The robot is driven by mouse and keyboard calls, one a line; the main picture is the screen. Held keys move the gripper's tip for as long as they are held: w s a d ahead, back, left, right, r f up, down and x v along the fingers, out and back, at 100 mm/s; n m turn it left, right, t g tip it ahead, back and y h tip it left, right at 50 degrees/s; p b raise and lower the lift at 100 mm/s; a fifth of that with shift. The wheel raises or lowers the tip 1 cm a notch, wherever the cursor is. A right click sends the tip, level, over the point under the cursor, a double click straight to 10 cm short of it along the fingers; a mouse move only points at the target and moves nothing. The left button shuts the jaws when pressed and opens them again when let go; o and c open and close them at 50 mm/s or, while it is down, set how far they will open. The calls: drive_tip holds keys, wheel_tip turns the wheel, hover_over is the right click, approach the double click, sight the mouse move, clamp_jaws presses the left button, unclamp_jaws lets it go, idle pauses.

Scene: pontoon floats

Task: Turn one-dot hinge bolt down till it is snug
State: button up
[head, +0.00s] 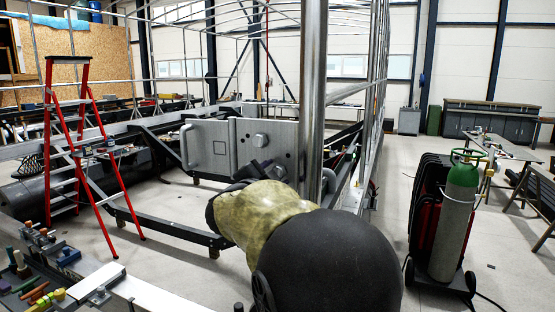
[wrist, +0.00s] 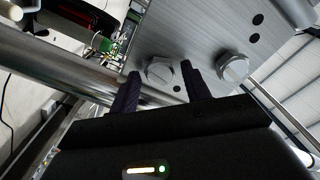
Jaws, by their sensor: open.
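In the wrist view two hex-headed bolts stand on a brushed metal plate (wrist: 205,38). The left bolt (wrist: 159,71) has one small dark dot visible below it. The right bolt (wrist: 233,68) has two dark dots above it. My gripper (wrist: 160,69) is open, and the left bolt appears between its two dark fingertips. I cannot tell whether the fingers reach around the head or stop short of it. The right bolt is outside the right finger. In the head view my arm hides the bolts and most of my gripper, below the grey hinged plate (head: 225,147).
A thick upright steel post (head: 313,90) stands close to my arm. A red ladder (head: 70,140) is left, a green gas cylinder (head: 462,185) right.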

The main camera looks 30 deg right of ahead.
drive_tip(key=shift+r+n+p, duration=0.25)
drive_tip(key=shift+n+p, duration=0.2)
drive_tip(key=shift+n, duration=0.05)
drive_tip(key=shift+f+n, duration=0.3)
drive_tip(key=shift+r, duration=0.1)
